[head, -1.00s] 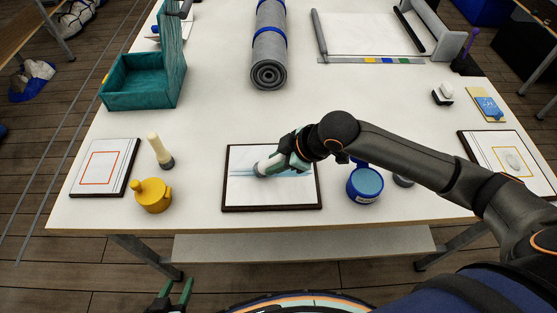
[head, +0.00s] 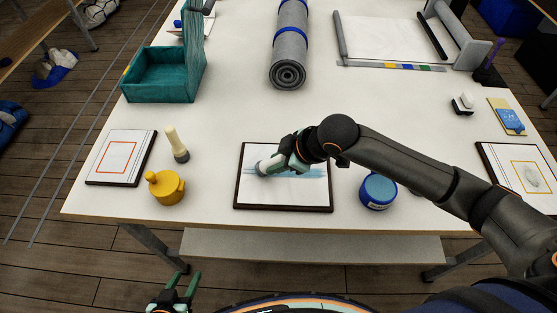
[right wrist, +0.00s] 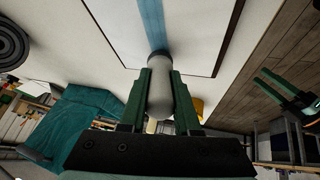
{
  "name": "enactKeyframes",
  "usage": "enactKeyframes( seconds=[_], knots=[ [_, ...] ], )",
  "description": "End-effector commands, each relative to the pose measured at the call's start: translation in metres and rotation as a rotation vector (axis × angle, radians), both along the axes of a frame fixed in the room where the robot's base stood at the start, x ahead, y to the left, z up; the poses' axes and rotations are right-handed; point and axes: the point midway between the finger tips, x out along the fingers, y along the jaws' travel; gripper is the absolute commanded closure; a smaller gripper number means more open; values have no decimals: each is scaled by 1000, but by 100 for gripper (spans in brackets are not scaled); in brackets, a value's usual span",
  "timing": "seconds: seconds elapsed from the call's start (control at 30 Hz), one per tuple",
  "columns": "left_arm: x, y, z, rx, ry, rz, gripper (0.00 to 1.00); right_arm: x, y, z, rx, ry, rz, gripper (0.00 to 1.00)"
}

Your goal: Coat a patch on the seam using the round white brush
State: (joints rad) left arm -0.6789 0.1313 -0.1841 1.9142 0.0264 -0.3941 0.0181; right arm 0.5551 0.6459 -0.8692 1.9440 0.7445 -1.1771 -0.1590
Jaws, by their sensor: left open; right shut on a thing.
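The middle board (head: 285,198) is white with a dark rim, and a blue streak (head: 312,172) runs across it. My right gripper (head: 284,163) is shut on the round white brush (head: 268,166), with its head down on the board at the streak's left end. In the right wrist view the brush (right wrist: 160,98) sits between both fingers, and the streak (right wrist: 152,22) leads away from its tip. My left gripper (head: 182,287) is open and empty, low at the front, off the table.
A yellow pot (head: 164,187) and a pale-handled brush (head: 176,143) stand left of the board. Another board (head: 120,158) with a red outline lies further left, one with a yellow outline (head: 522,172) at far right. A teal box (head: 160,90) and grey roll (head: 288,55) lie behind.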

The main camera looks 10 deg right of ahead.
Motion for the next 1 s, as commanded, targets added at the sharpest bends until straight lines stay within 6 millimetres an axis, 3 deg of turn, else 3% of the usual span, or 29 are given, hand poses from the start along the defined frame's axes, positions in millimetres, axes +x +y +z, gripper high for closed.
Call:
enactKeyframes(
  seconds=[0.6, 1.0],
  knots=[
    [0, 0, 0, 0, 0, 0, 50, 8, 28, -1, -1, 2, 0, 100],
    [0, 0, 0, 0, 0, 0, 50, 7, 26, -1, -2, 3, -1, 100]
  ],
)
